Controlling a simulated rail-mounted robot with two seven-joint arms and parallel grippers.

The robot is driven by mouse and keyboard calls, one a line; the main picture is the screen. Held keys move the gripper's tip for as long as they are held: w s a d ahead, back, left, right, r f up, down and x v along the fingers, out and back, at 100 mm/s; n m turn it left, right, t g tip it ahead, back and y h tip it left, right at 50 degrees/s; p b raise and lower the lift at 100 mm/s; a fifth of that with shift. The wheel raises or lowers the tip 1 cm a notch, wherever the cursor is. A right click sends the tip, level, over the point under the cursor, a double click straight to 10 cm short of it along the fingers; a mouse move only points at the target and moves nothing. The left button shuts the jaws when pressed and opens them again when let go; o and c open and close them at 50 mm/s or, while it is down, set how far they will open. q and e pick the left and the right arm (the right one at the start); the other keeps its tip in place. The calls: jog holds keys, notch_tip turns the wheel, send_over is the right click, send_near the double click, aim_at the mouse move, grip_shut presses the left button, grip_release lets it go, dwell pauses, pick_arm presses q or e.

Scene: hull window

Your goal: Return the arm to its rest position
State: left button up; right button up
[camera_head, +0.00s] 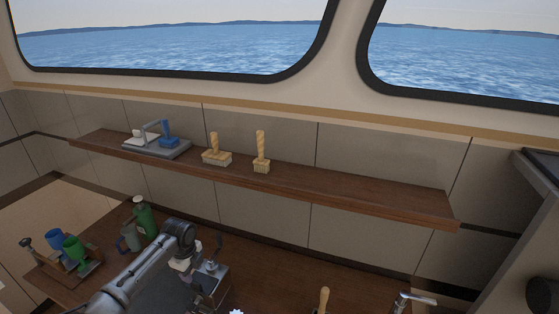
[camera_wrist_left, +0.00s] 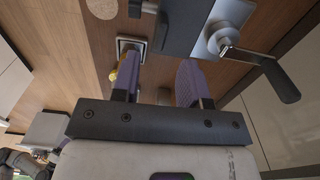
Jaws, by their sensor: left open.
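My left arm (camera_head: 140,275) comes in from the lower left of the head view and bends down over the brown worktop. Its gripper is hard to make out there, close to a grey metal device. In the left wrist view my left gripper (camera_wrist_left: 158,72) has its two purple fingers spread wide apart, with nothing held between them. Wooden surface shows beyond the fingers. A small yellow thing (camera_wrist_left: 124,69) is partly hidden behind the left finger. My right gripper is not in view.
The grey device (camera_head: 211,283) stands close beside my left wrist. A crank handle (camera_wrist_left: 275,75) reaches in at the wrist view's right. A green bottle (camera_head: 145,218), a mug (camera_head: 130,238) and a rack with cups (camera_head: 62,262) stand left. A shelf (camera_head: 340,190) with brushes runs behind.

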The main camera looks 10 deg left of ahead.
pick_arm(q)
jog(key=n, duration=0.3)
jog(key=shift+a+n, duration=0.1)
jog(key=shift+n, duration=0.3)
jog(key=shift+a+n+y, duration=0.3)
jog(key=shift+n, duration=0.6)
jog(key=w+d+r+n+t+y, duration=0.1)
jog(key=w+d+r+n+t, duration=0.15)
jog(key=d+r, duration=0.4)
jog(key=w+d+r+n+t+y, duration=0.1)
jog(key=d+r+n+t, duration=0.25)
jog(key=r, duration=0.55)
jog(key=s+d+r+n+t+h, duration=0.2)
jog(key=s+d+r+t, duration=0.3)
jog(key=s+d+r, duration=0.3)
jog(key=s+f+n+g+p, duration=0.1)
jog(key=s+f+g, duration=0.1)
jog(key=s+f, duration=0.7)
jog(key=s+a+f+n+g, duration=0.1)
jog(key=s+f+g, duration=0.2)
jog(key=s+f, duration=0.6)
jog(key=s+a+f+n+g+p, duration=0.1)
jog(key=s+f, duration=0.8)
jog(key=s, duration=1.2)
jog(key=shift+s+f+n+g+h+p, duration=0.4)
jog(key=shift+n+g, duration=0.2)
jog(key=shift+g, duration=0.1)
